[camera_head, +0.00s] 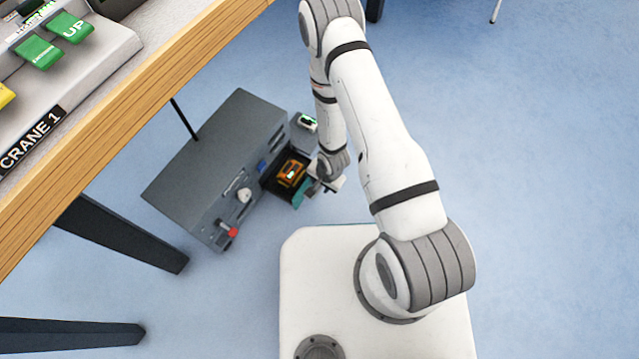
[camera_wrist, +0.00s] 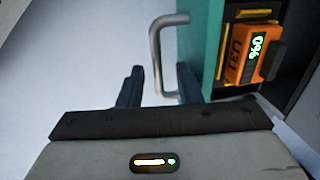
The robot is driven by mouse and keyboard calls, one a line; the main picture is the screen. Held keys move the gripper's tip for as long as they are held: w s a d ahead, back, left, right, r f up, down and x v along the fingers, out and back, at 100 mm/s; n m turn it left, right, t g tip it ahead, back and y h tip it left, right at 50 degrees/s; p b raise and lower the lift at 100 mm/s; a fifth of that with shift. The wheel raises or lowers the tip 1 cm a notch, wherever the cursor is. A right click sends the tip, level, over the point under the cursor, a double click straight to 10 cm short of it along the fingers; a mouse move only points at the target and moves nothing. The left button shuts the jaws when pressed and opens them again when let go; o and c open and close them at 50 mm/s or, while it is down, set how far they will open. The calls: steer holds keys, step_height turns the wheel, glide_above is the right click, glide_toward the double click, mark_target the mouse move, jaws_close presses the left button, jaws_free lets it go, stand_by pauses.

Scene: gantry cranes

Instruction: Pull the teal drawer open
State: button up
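The teal drawer (camera_head: 301,197) stands partly out of the grey cabinet, its inside showing. In the wrist view its teal front (camera_wrist: 203,40) is upright, with a metal bar handle (camera_wrist: 156,48) on its outer face. My gripper (camera_head: 319,184) is at the drawer front. In the wrist view its fingers (camera_wrist: 160,76) are apart, with the lower part of the handle bar between them. I see gaps beside the bar; the right finger is close to the teal front.
The grey cabinet (camera_head: 215,160) has a red-tipped lever and a pale knob on its front. A small dark unit (camera_head: 305,126) stands beside it. A wood-edged table (camera_head: 120,120) with dark legs is at the left. Blue floor (camera_head: 540,150) is clear on the right.

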step_height(320, 180, up, 8)
steer(key=d+p, duration=0.1)
steer(key=p, duration=0.2)
steer(key=shift+s+f, duration=0.15)
steer(key=shift+s, duration=0.25)
steer(key=shift+d, duration=0.1)
steer(key=w+d+r+n+h+p, duration=0.15)
steer(key=r+p, duration=0.35)
steer(key=r, duration=0.9)
steer(key=w+d+r+n+t+p, duration=0.1)
steer(key=w+d+r+p, duration=0.35)
steer(key=r, duration=1.05)
steer(key=d+r+n+p, duration=0.1)
steer(key=r+p, duration=0.6)
steer(key=r, duration=0.7)
steer(key=s+d+r+n+p, duration=0.1)
steer(key=s+r+p, duration=0.4)
steer(key=r, duration=0.7)
steer(key=s+d+r+n+p, duration=0.1)
steer(key=s+r+p, duration=0.3)
steer(key=r, duration=0.8)
steer(key=s+d+r+n+p, duration=0.1)
steer(key=s+r+p, duration=0.4)
steer(key=r, duration=0.7)
steer(key=shift+s+d+t+p, duration=0.35)
steer(key=shift+s+d, duration=0.2)
steer(key=shift+d, duration=0.3)
steer(key=shift+s, duration=0.15)
